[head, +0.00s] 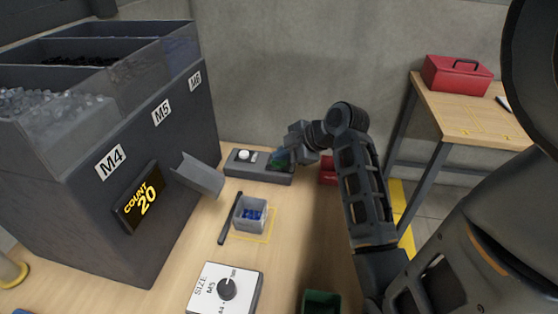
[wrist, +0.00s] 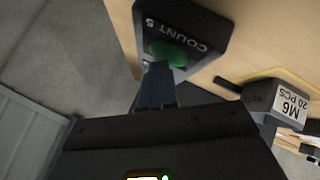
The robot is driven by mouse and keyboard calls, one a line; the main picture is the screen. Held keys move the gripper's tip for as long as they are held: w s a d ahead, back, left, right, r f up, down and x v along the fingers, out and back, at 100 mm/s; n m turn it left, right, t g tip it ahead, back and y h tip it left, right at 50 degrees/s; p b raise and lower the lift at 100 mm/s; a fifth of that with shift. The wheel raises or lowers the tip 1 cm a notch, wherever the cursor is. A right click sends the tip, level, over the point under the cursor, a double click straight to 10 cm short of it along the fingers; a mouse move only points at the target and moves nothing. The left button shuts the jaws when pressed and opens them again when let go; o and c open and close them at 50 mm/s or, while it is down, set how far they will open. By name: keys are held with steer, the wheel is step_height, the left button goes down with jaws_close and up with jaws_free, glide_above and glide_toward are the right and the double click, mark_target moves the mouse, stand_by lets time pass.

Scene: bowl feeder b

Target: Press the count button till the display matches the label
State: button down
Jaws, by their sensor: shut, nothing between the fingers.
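The display (head: 138,201) on the feeder's front reads COUNT 20. A grey bin (head: 250,215) with blue pieces in it stands on the bench; in the wrist view its label (wrist: 291,106) reads M6, 20 PCS. The dark button box (head: 260,166) lies behind the bin. Its green button (wrist: 168,53) sits beside the word COUNT and is partly hidden by my gripper in the head view. My gripper (wrist: 158,68) is shut and empty, its fingertips right at the green button's edge. I cannot tell whether they touch it.
The large feeder (head: 105,175), marked M4, M5 and M6, fills the left side, with a grey chute (head: 197,175) pointing toward the bin. A size dial (head: 227,289) lies at the front. A red toolbox (head: 457,74) stands on another table.

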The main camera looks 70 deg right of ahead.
mark_target(283, 163)
steer(key=shift+r, duration=0.1)
steer(key=shift+r+p, duration=0.75)
steer(key=shift+p, duration=0.1)
step_height(283, 163, up, 5)
steer(key=p, duration=0.4)
steer(key=shift+p, duration=0.35)
steer(key=shift+s, duration=0.15)
stand_by(0.6)
